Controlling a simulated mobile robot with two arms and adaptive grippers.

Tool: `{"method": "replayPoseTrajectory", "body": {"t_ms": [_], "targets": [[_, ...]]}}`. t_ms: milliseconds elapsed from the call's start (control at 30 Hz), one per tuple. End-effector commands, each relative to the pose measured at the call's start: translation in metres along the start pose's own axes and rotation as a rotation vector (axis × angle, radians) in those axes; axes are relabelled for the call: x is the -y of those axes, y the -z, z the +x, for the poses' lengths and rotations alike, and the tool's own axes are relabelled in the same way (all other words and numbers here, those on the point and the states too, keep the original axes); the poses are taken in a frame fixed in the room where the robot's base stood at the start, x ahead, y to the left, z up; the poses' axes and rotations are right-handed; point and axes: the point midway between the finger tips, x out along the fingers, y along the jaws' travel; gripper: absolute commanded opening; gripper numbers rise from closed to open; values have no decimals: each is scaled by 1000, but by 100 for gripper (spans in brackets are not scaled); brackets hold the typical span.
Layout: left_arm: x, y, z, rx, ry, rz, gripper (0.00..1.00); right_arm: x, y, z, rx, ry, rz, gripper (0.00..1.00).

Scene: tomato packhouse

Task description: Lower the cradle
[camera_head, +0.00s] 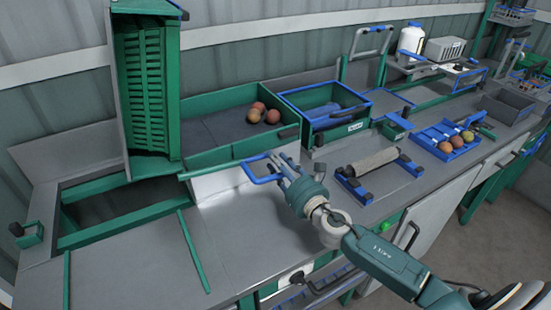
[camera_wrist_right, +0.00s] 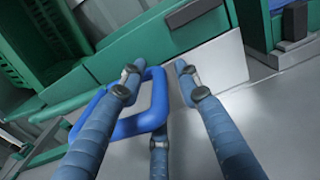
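A green slatted crate-like part (camera_head: 145,90), which I take to be the cradle, stands tipped up steeply at the left, above an open green frame (camera_head: 120,221) in the bench. A green bar (camera_head: 222,167) runs right from its foot to a blue loop handle (camera_head: 262,180). My right gripper (camera_head: 282,165) is at this handle. In the right wrist view my right gripper (camera_wrist_right: 158,78) has its fingers spread, with one side of the blue loop handle (camera_wrist_right: 128,127) between them. Contact with the handle is unclear. My left gripper is out of view.
A green tray (camera_head: 215,151) with several tomatoes lies behind the handle. A blue-rimmed green bin (camera_head: 322,110) stands right of it. A roller on a blue stand (camera_head: 372,162) and a blue tray with tomatoes (camera_head: 428,143) are farther right.

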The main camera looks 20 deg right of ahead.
Motion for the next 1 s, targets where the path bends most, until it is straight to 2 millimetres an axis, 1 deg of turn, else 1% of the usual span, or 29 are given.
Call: {"method": "replayPoseTrajectory", "body": {"t_ms": [33, 167, 400, 433, 467, 500, 600, 867, 1000], "targets": [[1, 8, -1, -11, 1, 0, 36, 0, -1, 5, 1, 1, 0, 32], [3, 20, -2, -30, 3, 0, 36, 0, -1, 11, 1, 0, 0, 32], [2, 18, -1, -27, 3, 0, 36, 0, 0, 12, 0, -1, 0, 32], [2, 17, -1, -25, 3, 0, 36, 0, 0, 12, 0, -1, 0, 30], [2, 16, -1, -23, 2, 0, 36, 0, 0, 12, 0, 0, 0, 25], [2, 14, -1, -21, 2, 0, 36, 0, 0, 12, 0, 0, 0, 17], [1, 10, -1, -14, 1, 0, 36, 0, 0, 12, 0, 0, 0, 0], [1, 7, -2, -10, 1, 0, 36, 0, -2, 12, 2, 1, -1, 0], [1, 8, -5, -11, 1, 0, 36, 3, -7, 15, 3, 1, -14, 0]]}}
